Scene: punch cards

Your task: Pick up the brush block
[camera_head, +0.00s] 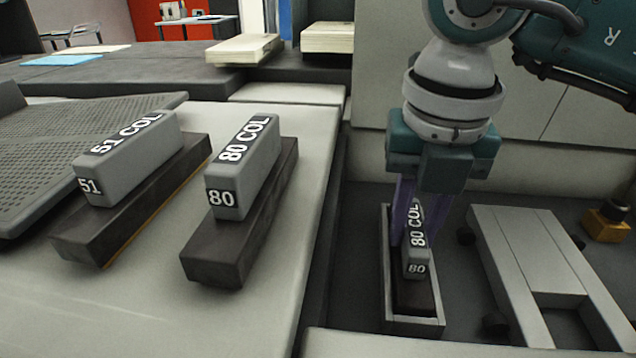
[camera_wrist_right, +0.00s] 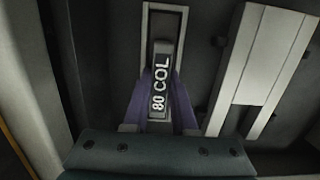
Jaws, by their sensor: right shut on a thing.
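A brush block (camera_head: 414,264) with a grey top marked "80 COL" sits low inside a narrow grey tray (camera_head: 440,325) at the right. My right gripper (camera_head: 412,235) reaches down into the tray with its purple fingers shut on the block's grey top. The right wrist view shows the same block (camera_wrist_right: 160,80) between the two fingers (camera_wrist_right: 160,100). Two more brush blocks stand on the light table at the left: one marked "51 COL" (camera_head: 135,160) and one marked "80 COL" (camera_head: 245,170). Each has a grey top on a dark base. My left gripper is not in view.
The light table (camera_head: 300,150) has bare room around its two blocks. A perforated panel (camera_head: 80,125) lies at its left. A pale slotted frame (camera_head: 535,250) stands right of the tray, also in the wrist view (camera_wrist_right: 265,60). A yellow block (camera_head: 605,225) is farther right.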

